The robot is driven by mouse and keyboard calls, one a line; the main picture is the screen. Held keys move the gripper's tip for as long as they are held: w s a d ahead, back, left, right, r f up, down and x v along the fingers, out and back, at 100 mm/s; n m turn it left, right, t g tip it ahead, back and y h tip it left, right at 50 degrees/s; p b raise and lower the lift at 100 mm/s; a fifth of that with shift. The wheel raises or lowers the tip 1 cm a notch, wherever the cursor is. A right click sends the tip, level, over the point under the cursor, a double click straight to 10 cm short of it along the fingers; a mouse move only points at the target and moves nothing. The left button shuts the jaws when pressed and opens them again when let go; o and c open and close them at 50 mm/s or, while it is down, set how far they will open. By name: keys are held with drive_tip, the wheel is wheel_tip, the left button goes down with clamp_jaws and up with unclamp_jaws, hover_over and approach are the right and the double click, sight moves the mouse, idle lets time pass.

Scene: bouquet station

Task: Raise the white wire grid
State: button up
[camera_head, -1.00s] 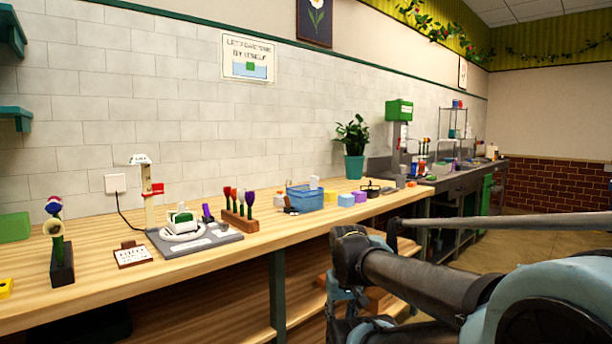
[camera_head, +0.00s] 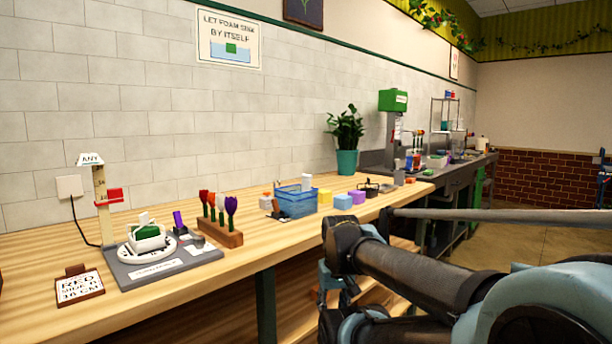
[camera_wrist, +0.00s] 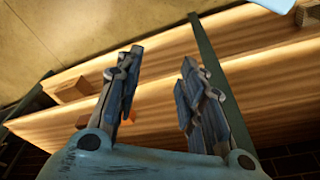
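No white wire grid can be made out for certain. On the round white stand (camera_head: 147,248) on the grey station board, a white item sits around a green block (camera_head: 147,231); whether it is wire is too small to tell. A small white piece (camera_head: 307,181) also stands up at the blue see-through tub (camera_head: 296,202). My gripper (camera_wrist: 160,65) is open and empty in the wrist view, its fingers apart, pointing at the shelves below the bench. In the head view my arm is at the lower right, away from the bench items.
A wooden rack of tulips (camera_head: 222,234), a height post (camera_head: 101,200) with a red marker, and a "RED" sign (camera_head: 80,287) stand on the bench (camera_head: 236,277). Coloured blocks (camera_head: 343,201) and a potted plant (camera_head: 347,140) are farther right. Free bench top lies along the front edge.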

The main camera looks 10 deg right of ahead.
drive_tip(key=w+r+n, duration=0.1)
drive_tip(key=w+r, duration=0.4)
drive_tip(key=r, duration=0.3)
drive_tip(key=w+r+n, duration=0.1)
drive_tip(key=w+r, duration=0.4)
drive_tip(key=r, duration=0.3)
drive_tip(key=w+r+n+g, duration=0.2)
drive_tip(key=w+r+n, duration=0.3)
drive_tip(key=w+r, duration=2.65)
drive_tip(key=f, duration=0.6)
drive_tip(key=w+f, duration=0.1)
drive_tip(key=f, duration=1.1)
drive_tip(key=shift+w+a, duration=0.1)
drive_tip(key=shift+w, duration=0.3)
clamp_jaws()
